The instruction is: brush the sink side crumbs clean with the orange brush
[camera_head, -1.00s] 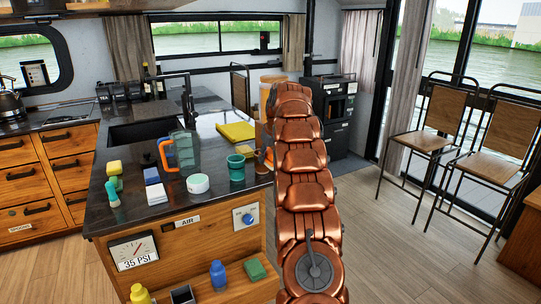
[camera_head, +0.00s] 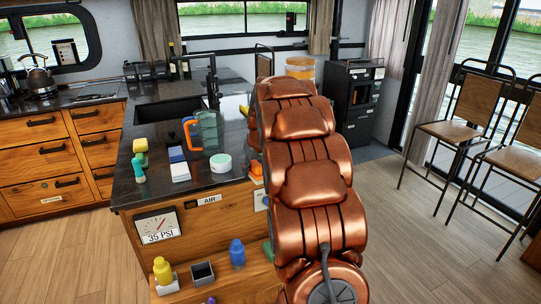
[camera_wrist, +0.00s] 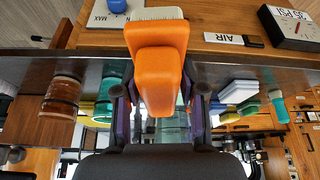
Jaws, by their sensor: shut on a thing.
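The orange brush (camera_wrist: 156,72) is in my gripper (camera_wrist: 160,95), between its two fingers in the wrist view. Its pale bristles (camera_wrist: 156,13) show at the top of that view. In the head view my copper arm hides the gripper; an orange part of the brush (camera_head: 256,169) shows beside the arm at the counter's right edge. The dark counter (camera_head: 200,193) holds the black sink (camera_head: 166,111) toward its back left. I cannot make out any crumbs in either view.
Bottles and a dark box stand on the lower shelf (camera_head: 225,284). Bare counter lies along the front edge.

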